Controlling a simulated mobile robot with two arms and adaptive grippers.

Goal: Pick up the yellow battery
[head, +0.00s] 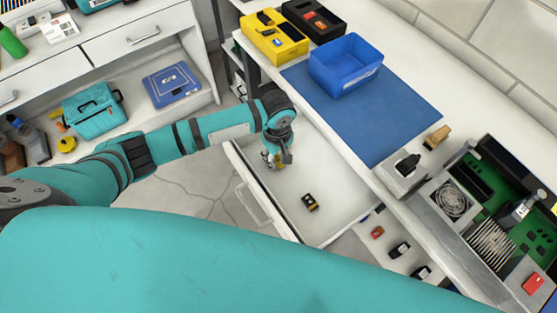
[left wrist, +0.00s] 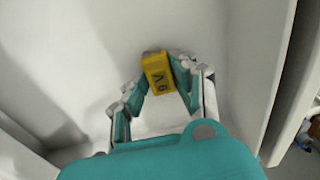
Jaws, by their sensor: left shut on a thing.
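The yellow battery (left wrist: 158,72), a small block with dark "9V" lettering, sits between the fingertips of my left gripper (left wrist: 158,88) in the left wrist view. The gripper is shut on it. In the head view my left gripper (head: 277,160) points down into the open white drawer (head: 328,220), near its back left corner. There only a small yellow bit of the battery (head: 279,166) shows. I cannot tell whether the battery touches the drawer floor. My right gripper is not in view.
A blue bin (head: 346,66) stands on a blue mat (head: 385,125) on the counter above. Several small items lie below the drawer's right side.

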